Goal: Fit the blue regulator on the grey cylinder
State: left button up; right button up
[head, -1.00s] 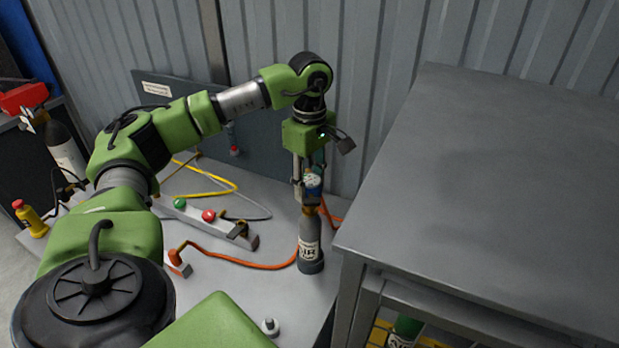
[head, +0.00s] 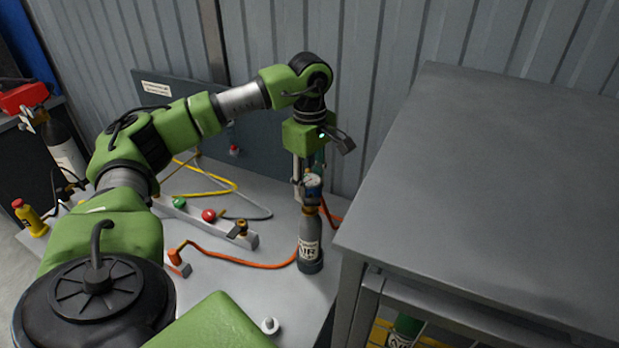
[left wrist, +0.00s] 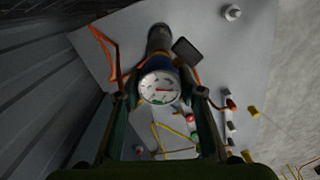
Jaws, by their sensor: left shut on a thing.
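The grey cylinder (head: 310,250), labelled AIR, stands upright on the bench with a brass neck on top. The blue regulator (head: 313,193) with its round white gauge (head: 312,182) is in line directly above that neck. They look in contact, but I cannot tell how far it is seated. My left gripper (head: 309,182) points down and is shut on the regulator. In the left wrist view the gauge (left wrist: 160,88) faces the camera between the fingers, with the blue body (left wrist: 184,68) and dark cylinder (left wrist: 159,40) beyond. My right gripper is not in view.
The bench (head: 225,290) has a bar with green and red knobs (head: 208,215), an orange hose (head: 235,262) running behind the cylinder, and a yellow hose (head: 215,188). A taller grey table (head: 490,200) stands close on the right. A corrugated wall (head: 380,50) is behind.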

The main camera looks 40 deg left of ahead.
pick_arm(q)
jog(key=shift+f+b, duration=0.55)
jog(key=shift+f, duration=0.2)
jog(key=o, duration=1.2)
jog(key=shift+r, duration=0.1)
notch_tip(320, 180, up, 12)
jog(key=shift+f, duration=0.1)
